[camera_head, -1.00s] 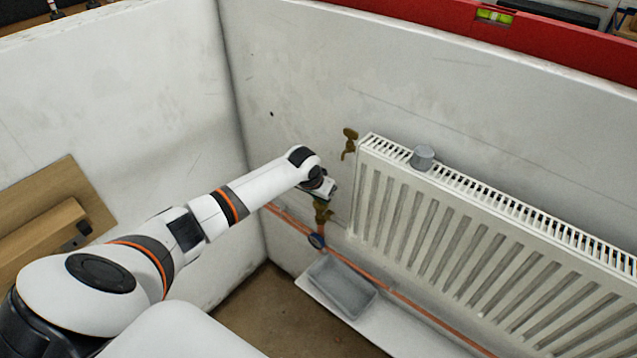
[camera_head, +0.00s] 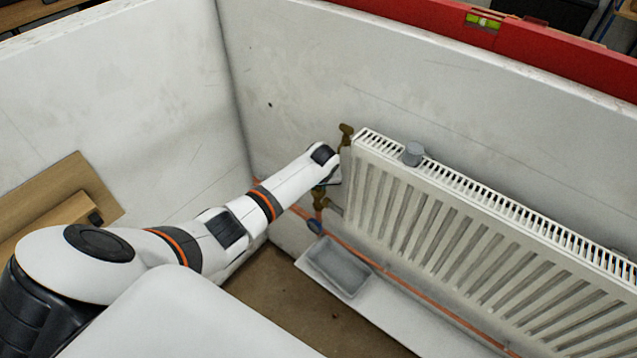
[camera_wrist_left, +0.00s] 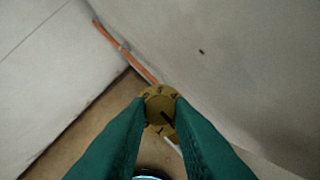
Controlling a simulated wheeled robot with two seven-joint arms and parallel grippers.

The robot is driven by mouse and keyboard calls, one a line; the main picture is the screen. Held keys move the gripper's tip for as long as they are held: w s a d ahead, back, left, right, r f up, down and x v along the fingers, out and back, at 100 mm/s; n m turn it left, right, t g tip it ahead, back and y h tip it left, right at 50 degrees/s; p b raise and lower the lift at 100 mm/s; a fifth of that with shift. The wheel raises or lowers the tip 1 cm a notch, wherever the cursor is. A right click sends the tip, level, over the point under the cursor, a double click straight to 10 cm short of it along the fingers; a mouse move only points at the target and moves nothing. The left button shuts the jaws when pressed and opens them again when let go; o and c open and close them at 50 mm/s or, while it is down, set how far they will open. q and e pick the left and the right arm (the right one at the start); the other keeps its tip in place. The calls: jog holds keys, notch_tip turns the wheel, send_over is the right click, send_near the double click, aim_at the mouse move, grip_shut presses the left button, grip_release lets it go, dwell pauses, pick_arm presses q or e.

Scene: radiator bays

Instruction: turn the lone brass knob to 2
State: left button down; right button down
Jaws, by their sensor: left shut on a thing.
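The brass knob (camera_wrist_left: 154,103) shows from above in the left wrist view, with dark marks around its rim and a dark pointer line toward the lower right. The marks are too small to read surely. My left gripper (camera_wrist_left: 160,112) is shut on the knob, with one green finger on each side. In the head view my left gripper (camera_head: 328,182) is at the left end of the radiator, above a brass valve body (camera_head: 319,200). My wrist hides the knob there. My right gripper is not in view.
The white radiator (camera_head: 440,215) hangs on the wall, with a grey cylinder (camera_head: 413,154) on top. Another brass fitting (camera_head: 346,133) is at its upper left corner.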

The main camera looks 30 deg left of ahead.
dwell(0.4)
pick_arm(q)
jog(key=c, duration=1.3)
grip_release()
jog(key=v, duration=0.7)
jog(key=shift+r+b, duration=0.25)
jog(key=shift+b, duration=0.05)
